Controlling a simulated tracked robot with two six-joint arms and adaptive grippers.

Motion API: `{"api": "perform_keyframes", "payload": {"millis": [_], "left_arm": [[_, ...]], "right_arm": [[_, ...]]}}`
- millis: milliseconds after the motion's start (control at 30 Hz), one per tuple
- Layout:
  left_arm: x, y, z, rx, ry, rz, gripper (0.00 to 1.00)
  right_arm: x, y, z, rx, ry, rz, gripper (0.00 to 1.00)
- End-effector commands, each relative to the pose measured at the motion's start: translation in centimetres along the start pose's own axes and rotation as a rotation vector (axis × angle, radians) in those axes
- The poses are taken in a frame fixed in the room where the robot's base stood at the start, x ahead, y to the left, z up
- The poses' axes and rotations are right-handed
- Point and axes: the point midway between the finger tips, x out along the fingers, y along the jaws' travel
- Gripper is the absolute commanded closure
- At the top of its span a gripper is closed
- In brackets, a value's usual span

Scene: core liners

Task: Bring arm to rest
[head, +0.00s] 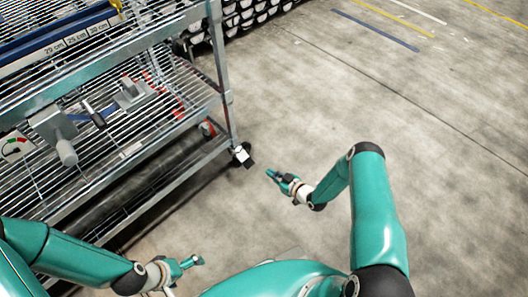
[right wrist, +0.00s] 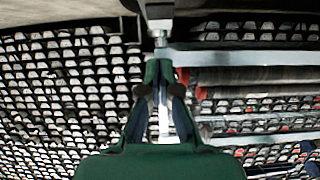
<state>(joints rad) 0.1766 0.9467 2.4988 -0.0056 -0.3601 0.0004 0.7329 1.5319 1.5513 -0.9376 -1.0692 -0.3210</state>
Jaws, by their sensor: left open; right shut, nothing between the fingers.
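My right arm (head: 378,215) is teal and stretches forward over bare floor at the right of the head view. Its gripper (head: 272,175) is shut and empty, to the right of the rack's lower corner and apart from it in that view. In the right wrist view the closed fingers (right wrist: 158,75) point up the picture, with a metal post of the rack behind them. My left arm (head: 75,257) reaches in from the lower left. Its gripper (head: 195,262) is small, open and empty, over the floor in front of the rack.
A wire-shelf rack (head: 222,70) on casters fills the left, with tools and a gauge (head: 15,147) on its shelf. A dark cylinder (head: 115,187) lies low in it. Stacked pale-ended pieces (head: 245,15) stand behind. The concrete floor (head: 450,120) at right is clear, with painted lines.

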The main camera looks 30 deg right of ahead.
Motion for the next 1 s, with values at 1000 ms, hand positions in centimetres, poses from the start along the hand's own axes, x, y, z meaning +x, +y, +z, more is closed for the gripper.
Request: {"api": "perform_keyframes", "payload": {"millis": [1000], "left_arm": [[0.0,0.0,0.0,0.0,0.0,0.0,0.0]], "right_arm": [[-12.1,-18.3,-10.0,0.38,-0.721,-0.102,1.0]]}}
